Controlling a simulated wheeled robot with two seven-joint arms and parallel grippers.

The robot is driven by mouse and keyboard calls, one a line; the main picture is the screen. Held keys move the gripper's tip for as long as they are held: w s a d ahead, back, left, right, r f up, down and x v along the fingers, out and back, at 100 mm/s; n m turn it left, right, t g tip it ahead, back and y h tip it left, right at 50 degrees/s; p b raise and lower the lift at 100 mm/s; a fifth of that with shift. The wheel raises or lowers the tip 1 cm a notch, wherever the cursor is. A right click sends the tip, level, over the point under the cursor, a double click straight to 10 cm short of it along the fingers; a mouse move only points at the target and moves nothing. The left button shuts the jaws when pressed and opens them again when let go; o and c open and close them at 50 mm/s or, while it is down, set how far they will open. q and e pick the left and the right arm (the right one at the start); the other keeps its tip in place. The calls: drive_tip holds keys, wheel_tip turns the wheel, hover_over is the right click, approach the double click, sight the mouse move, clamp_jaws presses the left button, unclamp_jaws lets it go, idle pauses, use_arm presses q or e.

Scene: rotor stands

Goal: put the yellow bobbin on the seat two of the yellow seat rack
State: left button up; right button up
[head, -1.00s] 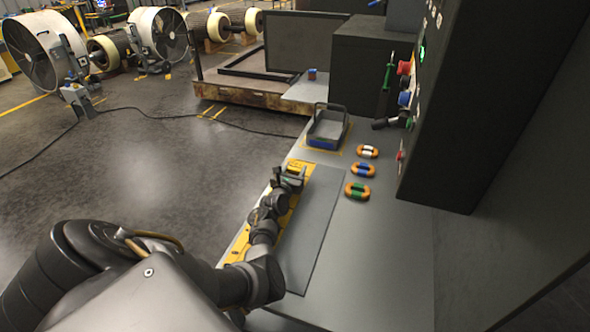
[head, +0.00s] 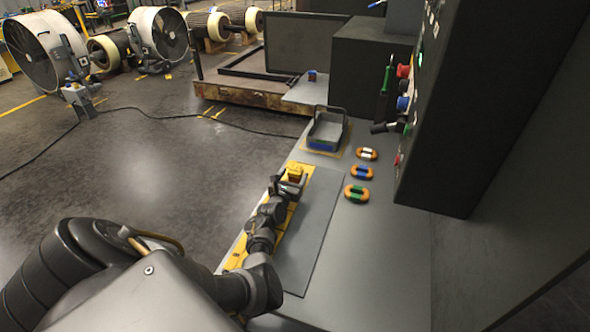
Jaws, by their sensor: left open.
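The yellow bobbin (head: 295,170) stands at the far end of the yellow seat rack (head: 291,225), a long yellow strip along the bench's left edge. It looks upright; I cannot make out which seat it is on or whether it is fully down. My left gripper (head: 291,183) is open, just on the near side of the bobbin and low over the rack. I cannot tell whether its fingertips still touch the bobbin. My left wrist and forearm hide much of the rack's middle and near seats. My right gripper is not in view.
A grey mat (head: 313,230) lies right of the rack. A grey handled bin (head: 326,132) stands behind. A dark control cabinet (head: 455,110) bounds the right.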

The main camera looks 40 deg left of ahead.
use_arm(q)
drive_tip(key=p+v, duration=0.3)
drive_tip(key=v, duration=0.1)
drive_tip(key=p+v, duration=0.2)
drive_tip(key=v, duration=0.3)
drive_tip(key=shift+r+p, duration=0.25)
drive_tip(key=shift+p, duration=0.15)
drive_tip(key=shift+s+d+f, duration=0.1)
drive_tip(key=shift+s+d, duration=0.05)
drive_tip(key=shift+s, duration=0.15)
